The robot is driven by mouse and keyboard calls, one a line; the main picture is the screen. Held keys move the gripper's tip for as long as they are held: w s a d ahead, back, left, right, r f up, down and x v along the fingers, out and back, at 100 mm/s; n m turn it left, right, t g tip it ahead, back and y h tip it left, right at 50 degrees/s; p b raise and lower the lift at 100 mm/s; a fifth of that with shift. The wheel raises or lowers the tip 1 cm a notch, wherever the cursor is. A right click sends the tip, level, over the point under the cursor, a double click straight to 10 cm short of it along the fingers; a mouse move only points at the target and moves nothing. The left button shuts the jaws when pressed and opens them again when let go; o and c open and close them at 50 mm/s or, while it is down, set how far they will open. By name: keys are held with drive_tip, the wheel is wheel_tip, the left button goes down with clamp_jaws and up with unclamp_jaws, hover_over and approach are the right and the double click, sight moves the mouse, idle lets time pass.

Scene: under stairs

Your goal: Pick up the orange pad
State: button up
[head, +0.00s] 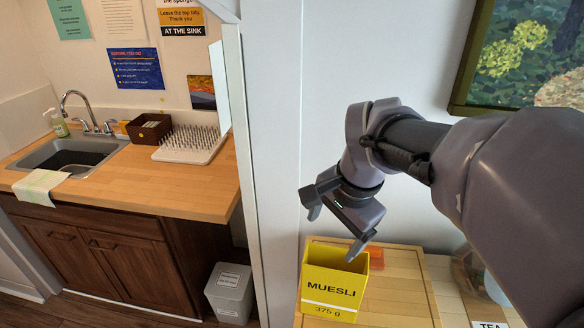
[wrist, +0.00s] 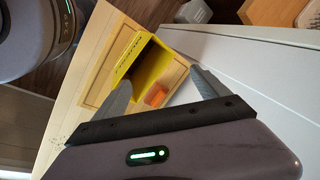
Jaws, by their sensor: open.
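The orange pad (head: 375,258) lies on a wooden board (head: 408,290), just behind the yellow muesli box (head: 334,283) and partly hidden by it in the head view. In the wrist view the pad (wrist: 156,95) shows as a small orange block beside the box (wrist: 143,62). My gripper (head: 332,236) is open and empty, above the box and to the left of the pad in the head view. In the wrist view the pad appears between the two fingers (wrist: 160,82), beyond them; nothing is between the fingertips.
The muesli box stands upright with an open top, close to the pad. A wall runs behind the board, with a framed picture (head: 530,55) above. A jar (head: 470,272) and a TEA label (head: 489,324) are at right. A sink counter (head: 130,185) is at left.

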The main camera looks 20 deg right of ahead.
drive_tip(key=w+d+m+g+p, duration=0.1)
drive_tip(key=w+d+m+p, duration=0.3)
drive_tip(key=d, duration=0.3)
drive_tip(key=m+g+p, duration=0.2)
drive_tip(key=m, duration=0.3)
hover_over(369, 247)
wheel_tip(369, 247, down, 4)
drive_tip(key=shift+m, duration=0.4)
drive_tip(key=f+b, duration=0.1)
drive_tip(key=f, duration=0.3)
drive_tip(key=f+b, duration=0.1)
drive_tip(key=f, duration=0.3)
drive_tip(key=f+b, duration=0.1)
drive_tip(key=f, duration=0.3)
drive_tip(key=shift+s+d+f+b, duration=0.1)
drive_tip(key=shift+d+f+b, duration=0.05)
drive_tip(key=shift+d+b, duration=0.15)
drive_tip(key=f, duration=0.2)
drive_tip(key=f+b, duration=0.1)
drive_tip(key=f, duration=0.1)
drive_tip(key=f+b, duration=0.1)
drive_tip(key=f, duration=0.1)
drive_tip(key=shift+a, duration=0.35)
drive_tip(key=shift+r, duration=0.15)
drive_tip(key=shift+c, duration=1.4)
drive_tip(key=c, duration=1.2)
